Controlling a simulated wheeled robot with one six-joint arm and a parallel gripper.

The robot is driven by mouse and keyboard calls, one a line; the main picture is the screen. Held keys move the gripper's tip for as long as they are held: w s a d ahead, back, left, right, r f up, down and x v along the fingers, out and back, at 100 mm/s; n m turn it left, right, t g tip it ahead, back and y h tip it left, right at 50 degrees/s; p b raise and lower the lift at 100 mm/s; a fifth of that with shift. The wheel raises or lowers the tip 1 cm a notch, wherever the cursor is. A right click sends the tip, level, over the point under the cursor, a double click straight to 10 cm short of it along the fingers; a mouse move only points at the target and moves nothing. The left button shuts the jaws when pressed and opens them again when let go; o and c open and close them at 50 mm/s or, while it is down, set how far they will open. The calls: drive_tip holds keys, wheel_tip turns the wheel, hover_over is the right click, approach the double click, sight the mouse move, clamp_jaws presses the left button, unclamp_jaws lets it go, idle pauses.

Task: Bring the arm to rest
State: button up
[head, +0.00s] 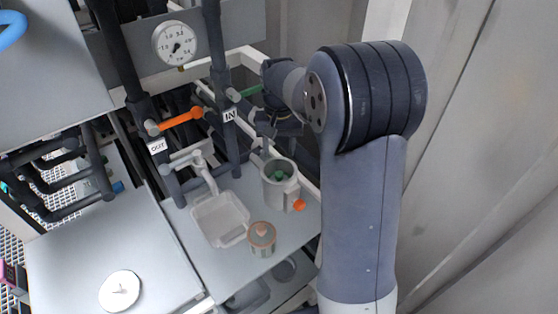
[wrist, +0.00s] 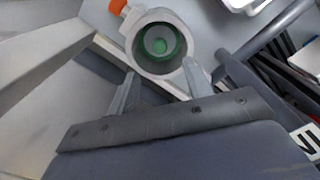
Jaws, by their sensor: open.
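My gripper (wrist: 160,88) is open in the wrist view, its two fingers apart with nothing between them that I can see held. In the head view my gripper (head: 279,127) is small and dark, behind my arm's wrist and above the grey cup-like vessel. That vessel (head: 281,184) stands on the grey shelf, with a green inside and an orange knob at its lower right. It also shows in the wrist view (wrist: 135,42), just beyond the fingertips. I cannot tell whether the fingers touch it.
Pipes with an orange handle (head: 181,119) and a green handle (head: 250,90) rise behind the shelf, near a gauge (head: 175,43). A white tray (head: 220,219) and a copper-rimmed jar (head: 262,239) stand close by. A white lid (head: 120,290) lies on the left panel. A wall (head: 480,170) stands right.

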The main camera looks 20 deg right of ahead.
sight(279, 173)
drive_tip(key=shift+r, duration=0.75)
drive_tip(key=shift+f, duration=0.15)
wheel_tip(279, 173, down, 10)
drive_tip(key=shift+f+p, duration=0.1)
drive_tip(key=shift+p, duration=0.25)
drive_tip(key=shift+r+p, duration=0.3)
drive_tip(key=shift+f, duration=0.15)
